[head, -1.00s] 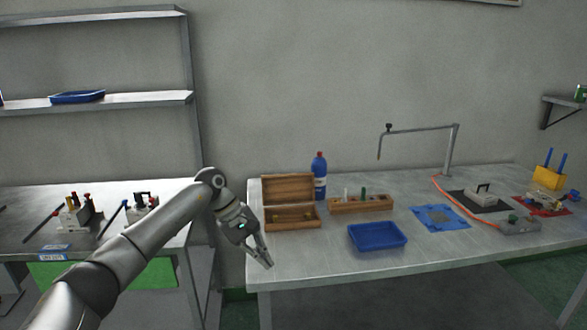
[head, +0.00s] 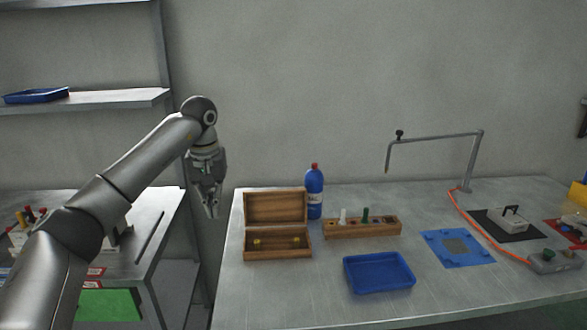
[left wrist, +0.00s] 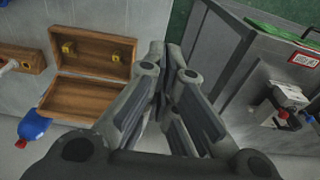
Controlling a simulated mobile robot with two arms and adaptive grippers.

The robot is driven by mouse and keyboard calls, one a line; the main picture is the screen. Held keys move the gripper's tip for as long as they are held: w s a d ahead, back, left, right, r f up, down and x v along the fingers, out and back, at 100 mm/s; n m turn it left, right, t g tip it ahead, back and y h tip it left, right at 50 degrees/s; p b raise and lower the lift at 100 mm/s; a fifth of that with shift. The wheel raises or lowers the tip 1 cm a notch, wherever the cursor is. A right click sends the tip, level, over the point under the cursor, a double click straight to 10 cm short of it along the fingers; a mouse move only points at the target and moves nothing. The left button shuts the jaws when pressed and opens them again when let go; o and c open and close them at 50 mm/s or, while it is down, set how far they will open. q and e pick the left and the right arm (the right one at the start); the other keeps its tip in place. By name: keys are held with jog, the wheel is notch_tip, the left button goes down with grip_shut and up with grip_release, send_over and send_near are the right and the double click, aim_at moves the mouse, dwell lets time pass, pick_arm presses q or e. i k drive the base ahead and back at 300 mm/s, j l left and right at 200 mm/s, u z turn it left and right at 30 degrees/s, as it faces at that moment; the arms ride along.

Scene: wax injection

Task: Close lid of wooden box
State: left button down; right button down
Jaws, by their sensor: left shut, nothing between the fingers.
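The wooden box (head: 277,243) stands near the left end of the table, with its lid (head: 276,207) open and leaning up at the back. The box also shows in the left wrist view (left wrist: 98,57), left of the fingers, with the lid (left wrist: 82,99) swung open beside it. Two small brass fittings are on the box. My left gripper (head: 211,213) points down, shut and empty, left of the box and apart from it, beyond the table's left edge. Its fingers show in the left wrist view (left wrist: 172,75). My right gripper is not in view.
A blue bottle (head: 314,194) stands behind the box at its right. A wooden rack (head: 362,230) with small pegs is right of the box, and a blue tray (head: 379,273) is in front. A gap separates this table from the left bench.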

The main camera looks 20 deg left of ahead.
aim_at(270, 207)
jog(key=i, duration=1.2)
